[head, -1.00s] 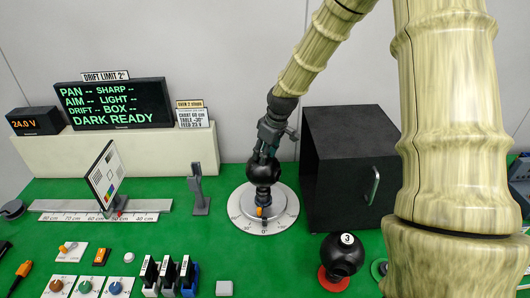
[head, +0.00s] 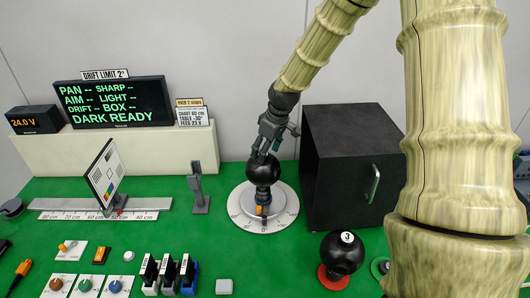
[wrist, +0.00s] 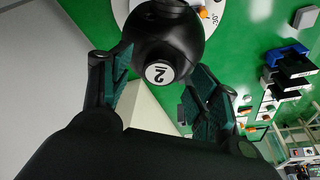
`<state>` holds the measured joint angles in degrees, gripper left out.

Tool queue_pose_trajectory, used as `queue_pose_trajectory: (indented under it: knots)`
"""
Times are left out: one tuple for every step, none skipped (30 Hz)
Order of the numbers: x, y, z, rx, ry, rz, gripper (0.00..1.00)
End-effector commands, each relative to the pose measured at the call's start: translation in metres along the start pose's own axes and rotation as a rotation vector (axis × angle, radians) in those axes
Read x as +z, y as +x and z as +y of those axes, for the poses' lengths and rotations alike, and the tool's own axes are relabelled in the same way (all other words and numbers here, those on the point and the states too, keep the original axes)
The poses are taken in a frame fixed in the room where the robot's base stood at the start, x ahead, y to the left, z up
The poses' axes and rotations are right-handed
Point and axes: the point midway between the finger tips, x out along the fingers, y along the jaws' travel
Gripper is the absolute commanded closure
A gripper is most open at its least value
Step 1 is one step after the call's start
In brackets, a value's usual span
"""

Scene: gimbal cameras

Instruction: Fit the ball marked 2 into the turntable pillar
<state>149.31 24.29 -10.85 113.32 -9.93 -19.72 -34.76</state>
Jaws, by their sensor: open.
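The black ball marked 2 (head: 263,169) sits on top of the short dark turntable pillar (head: 263,194) at the centre of the white dial turntable (head: 282,214). In the wrist view the ball (wrist: 170,45) shows its white "2" patch, with the pillar side beyond it. My gripper (head: 265,150) is just above the ball in the head view. In the wrist view its green-padded fingers (wrist: 160,88) are spread apart at the near side of the ball, with nothing held between them. The seat between ball and pillar is too small to judge.
A black box with a handle (head: 347,165) stands close right of the turntable. A ball marked 3 (head: 342,254) rests on a red base in front of it. A small grey stand (head: 198,190) and a test chart (head: 105,175) on a rail are to the left.

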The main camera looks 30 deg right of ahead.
Motion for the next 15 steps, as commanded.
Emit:
queue_pose_trajectory:
  knots:
    - [-0.001,-0.008,0.0,0.001,-0.001,0.003,0.39]
    - [-0.001,-0.013,0.0,0.001,-0.001,0.003,0.39]
    - [-0.002,-0.018,0.0,0.002,-0.001,0.003,0.39]
    - [-0.002,-0.023,0.0,0.002,-0.001,0.004,0.39]
    - [-0.001,-0.027,0.0,0.002,0.0,0.003,0.39]
    - [-0.001,-0.033,0.0,0.001,0.0,0.002,0.39]
    - [-0.001,-0.038,0.0,0.002,0.0,0.003,0.39]
    - [-0.001,-0.042,0.0,0.002,0.0,0.003,0.39]
    - [-0.001,-0.048,0.0,0.001,0.0,0.002,0.39]
    - [-0.001,-0.053,0.0,0.001,0.0,0.002,0.39]
    - [-0.001,-0.057,0.0,0.001,0.0,0.003,0.39]
    - [-0.001,-0.063,0.0,0.001,0.0,0.003,0.39]
    - [-0.001,-0.067,0.0,0.001,0.0,0.003,0.39]
    - [-0.001,-0.072,0.0,0.001,0.0,0.003,0.39]
    - [-0.001,-0.077,0.0,0.001,0.0,0.002,0.39]
